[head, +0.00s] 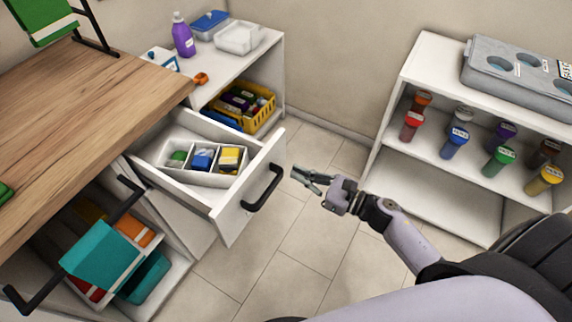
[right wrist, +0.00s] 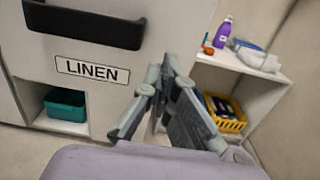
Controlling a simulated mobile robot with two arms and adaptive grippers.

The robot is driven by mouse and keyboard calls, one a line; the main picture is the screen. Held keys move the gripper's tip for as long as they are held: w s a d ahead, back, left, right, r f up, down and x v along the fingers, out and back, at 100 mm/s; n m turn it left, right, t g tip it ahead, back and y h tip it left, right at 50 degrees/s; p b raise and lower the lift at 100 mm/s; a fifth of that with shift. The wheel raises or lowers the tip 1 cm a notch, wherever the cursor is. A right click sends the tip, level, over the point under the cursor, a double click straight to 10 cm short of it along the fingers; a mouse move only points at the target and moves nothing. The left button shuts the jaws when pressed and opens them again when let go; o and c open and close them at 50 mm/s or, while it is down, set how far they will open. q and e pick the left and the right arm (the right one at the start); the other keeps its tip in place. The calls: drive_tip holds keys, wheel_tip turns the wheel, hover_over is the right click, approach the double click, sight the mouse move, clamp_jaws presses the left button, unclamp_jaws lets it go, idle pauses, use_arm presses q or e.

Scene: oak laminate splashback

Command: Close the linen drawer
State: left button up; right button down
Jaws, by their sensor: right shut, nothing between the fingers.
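The linen drawer (head: 252,193) is pulled out from the white cabinet under the wooden worktop. It has a black bar handle (head: 264,188) and holds a divided tray (head: 192,175) with green, blue and yellow items. In the right wrist view its front bears a LINEN label (right wrist: 93,70), with the handle (right wrist: 85,24) above. My right gripper (head: 294,174) is shut and empty, just right of the drawer front and apart from the handle. It also shows in the right wrist view (right wrist: 162,70), right of the label. My left gripper is not in view.
A white shelf (head: 262,50) with a purple bottle (head: 183,38) and yellow basket (head: 262,118) stands behind. A shelf of coloured jars (head: 440,175) is right. Floor between is clear.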

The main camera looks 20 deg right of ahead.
drive_tip(key=x, duration=0.4)
drive_tip(key=shift+w+a+p, duration=0.1)
drive_tip(key=shift+p, duration=0.3)
drive_tip(key=shift+a, duration=0.1)
